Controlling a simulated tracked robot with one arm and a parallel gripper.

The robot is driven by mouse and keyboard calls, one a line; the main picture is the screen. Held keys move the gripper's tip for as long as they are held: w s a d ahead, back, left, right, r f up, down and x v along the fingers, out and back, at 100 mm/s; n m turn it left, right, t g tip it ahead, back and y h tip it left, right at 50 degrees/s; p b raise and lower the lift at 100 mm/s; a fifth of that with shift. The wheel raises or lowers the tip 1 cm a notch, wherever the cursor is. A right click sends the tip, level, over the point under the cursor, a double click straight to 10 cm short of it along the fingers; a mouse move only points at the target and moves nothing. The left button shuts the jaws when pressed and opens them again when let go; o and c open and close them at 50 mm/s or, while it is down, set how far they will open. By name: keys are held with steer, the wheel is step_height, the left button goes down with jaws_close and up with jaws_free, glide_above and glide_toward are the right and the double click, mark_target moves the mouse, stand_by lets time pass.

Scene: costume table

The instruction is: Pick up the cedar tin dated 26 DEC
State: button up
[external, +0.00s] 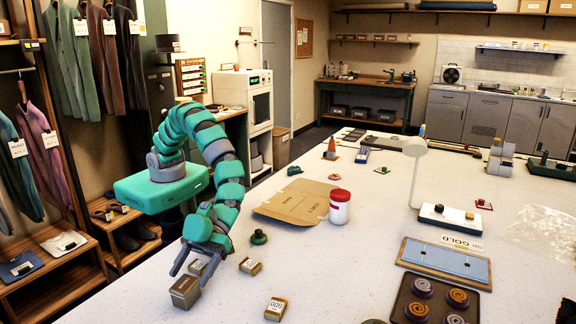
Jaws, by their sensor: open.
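Several small tins with pale labels stand near the table's front left. A larger brown tin (184,292) is at the left edge of the group, just below my gripper (189,277). A small tin (197,267) shows behind my fingers. Another small tin (250,266) stands to the right, and a tin with a white top label (275,309) is nearer the front. The dates are too small to read, so I cannot tell which is 26 DEC. My gripper is open and points down; I cannot tell whether it touches the brown tin.
A dark green round object (259,237) lies right of my gripper. Beyond it are flat cardboard (290,204) and a white jar with a red lid (339,207). A dark tray of coiled rolls (407,311) is at the right front. White table (335,275) is clear between.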

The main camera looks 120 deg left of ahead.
mark_target(186, 282)
steer(key=x, duration=0.3)
steer(key=shift+d+f, duration=0.2)
steer(key=shift+f, duration=0.05)
steer(key=c, duration=1.1)
steer(key=shift+r, duration=0.15)
